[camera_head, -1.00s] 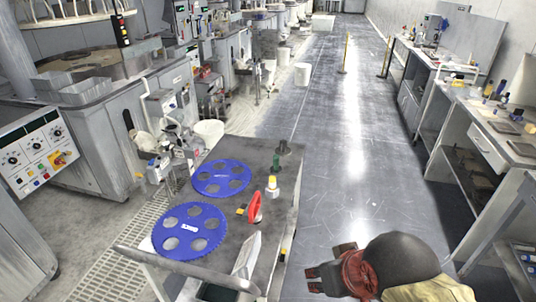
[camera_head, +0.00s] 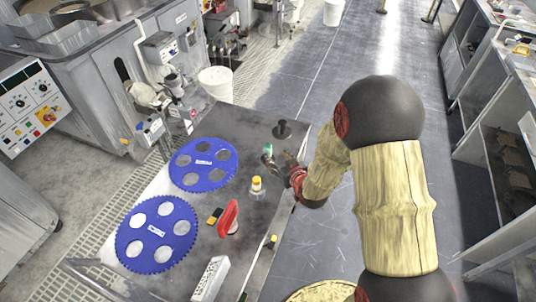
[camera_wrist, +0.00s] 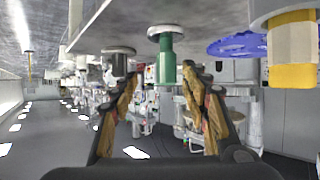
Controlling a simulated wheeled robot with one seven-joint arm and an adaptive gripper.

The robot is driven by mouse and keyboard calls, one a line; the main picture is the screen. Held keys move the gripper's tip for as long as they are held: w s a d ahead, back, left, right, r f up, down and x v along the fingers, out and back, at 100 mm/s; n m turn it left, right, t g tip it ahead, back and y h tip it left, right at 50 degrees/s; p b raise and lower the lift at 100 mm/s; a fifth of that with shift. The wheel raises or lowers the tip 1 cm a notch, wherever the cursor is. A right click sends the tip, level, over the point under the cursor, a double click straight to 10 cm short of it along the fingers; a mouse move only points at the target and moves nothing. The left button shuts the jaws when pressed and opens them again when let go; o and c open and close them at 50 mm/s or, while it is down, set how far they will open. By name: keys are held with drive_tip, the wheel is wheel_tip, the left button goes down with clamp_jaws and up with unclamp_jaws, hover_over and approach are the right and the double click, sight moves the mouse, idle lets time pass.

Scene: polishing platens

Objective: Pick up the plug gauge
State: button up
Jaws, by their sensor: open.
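The plug gauge, which I take to be the green-handled piece with a metal flange (camera_head: 268,149), stands upright near the right edge of the grey cart top. In the wrist view, which appears upside down, the green plug gauge (camera_wrist: 166,68) shows between and beyond the fingertips. My gripper (camera_head: 276,164) is close beside it, reaching in from the right at low height. In the wrist view my gripper (camera_wrist: 161,76) is open, with nothing visibly clamped. I cannot tell whether a finger touches the gauge.
A dark spool-shaped piece (camera_head: 282,130) stands just behind. A machine stands left; the floor right is clear.

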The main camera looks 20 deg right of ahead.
sight(270, 153)
drive_tip(key=shift+s+a+f, duration=0.15)
drive_tip(key=shift+a+f, duration=0.15)
drive_tip(key=shift+f, duration=0.45)
drive_tip(key=shift+w+f, duration=0.25)
drive_tip(key=shift+w, duration=0.05)
drive_tip(key=shift+w+a+r+b+x, duration=0.1)
drive_tip(key=shift+r+b+x, duration=0.15)
drive_tip(key=shift+x, duration=0.9)
drive_tip(key=shift+w+a+r+b+x, duration=0.1)
drive_tip(key=shift+b+x, duration=0.25)
drive_tip(key=shift+x, duration=0.85)
drive_tip(key=shift+w+a+r+b+x, duration=0.1)
drive_tip(key=shift+r+b+x, duration=0.15)
drive_tip(key=shift+x, duration=0.9)
drive_tip(key=shift+s, duration=0.15)
drive_tip(key=shift+c, duration=0.3)
drive_tip(key=c, duration=1.1)
clamp_jaws()
drive_tip(key=shift+r+t+y, duration=0.15)
drive_tip(key=shift+t+y, duration=0.15)
